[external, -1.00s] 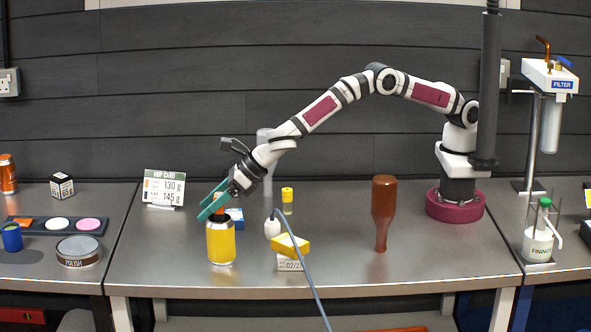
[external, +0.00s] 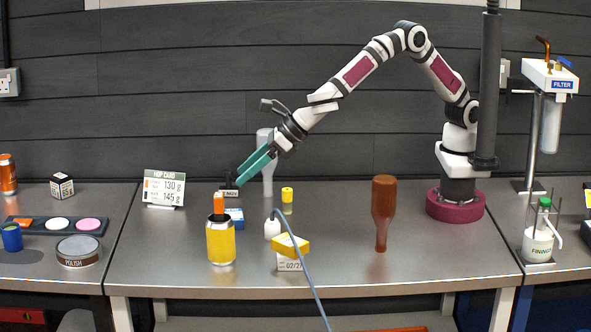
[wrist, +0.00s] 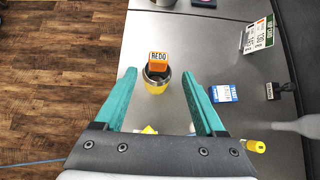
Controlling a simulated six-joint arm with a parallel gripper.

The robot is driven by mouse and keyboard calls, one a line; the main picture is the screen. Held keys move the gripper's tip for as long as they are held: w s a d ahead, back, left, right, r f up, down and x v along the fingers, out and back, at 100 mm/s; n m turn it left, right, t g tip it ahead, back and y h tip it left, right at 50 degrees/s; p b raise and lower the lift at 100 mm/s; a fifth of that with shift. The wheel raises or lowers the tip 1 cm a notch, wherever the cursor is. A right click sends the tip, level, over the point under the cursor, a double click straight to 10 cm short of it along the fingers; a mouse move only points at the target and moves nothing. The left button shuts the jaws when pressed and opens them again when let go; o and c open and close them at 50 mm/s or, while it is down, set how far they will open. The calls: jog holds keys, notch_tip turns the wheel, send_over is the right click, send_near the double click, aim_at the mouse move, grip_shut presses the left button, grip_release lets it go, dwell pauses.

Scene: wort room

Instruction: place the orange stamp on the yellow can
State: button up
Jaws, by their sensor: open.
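The orange stamp (external: 219,202) stands on top of the yellow can (external: 221,243) in the external view, its orange part up and a dark part below. The wrist view also shows the stamp (wrist: 158,64), its face reading "REDO", on the yellow can (wrist: 157,88). My gripper (external: 246,176) has teal fingers and is above and to the right of the stamp, apart from it. In the wrist view my gripper (wrist: 160,80) has its fingers spread wide, with nothing held between them.
A blue box (external: 234,217) and a dark stamp (external: 229,191) are behind the can. A yellow block (external: 290,246), a cable and a small yellow bottle (external: 287,200) are to its right. A brown bottle (external: 384,215) stands further right. The hop card (external: 164,188) stands back left.

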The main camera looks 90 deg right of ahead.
jog(key=s+d+r+m+g+h, duration=0.1)
jog(key=s+d+r+m+g, duration=0.15)
jog(key=s+d+m, duration=0.6)
jog(key=s+d+r+m+g+h, duration=0.25)
jog(key=s+d+m, duration=0.35)
jog(key=d+m, duration=0.5)
jog(key=s+d+f+m+g+y, duration=0.1)
jog(key=s+m+g+y, duration=0.1)
jog(key=s+m, duration=0.9)
jog(key=s+f+m+g+y, duration=0.2)
jog(key=s+m, duration=0.9)
jog(key=s, duration=0.6)
jog(key=shift+d+g+y, duration=0.3)
jog(key=shift+d+y, duration=0.1)
jog(key=shift+y, duration=0.25)
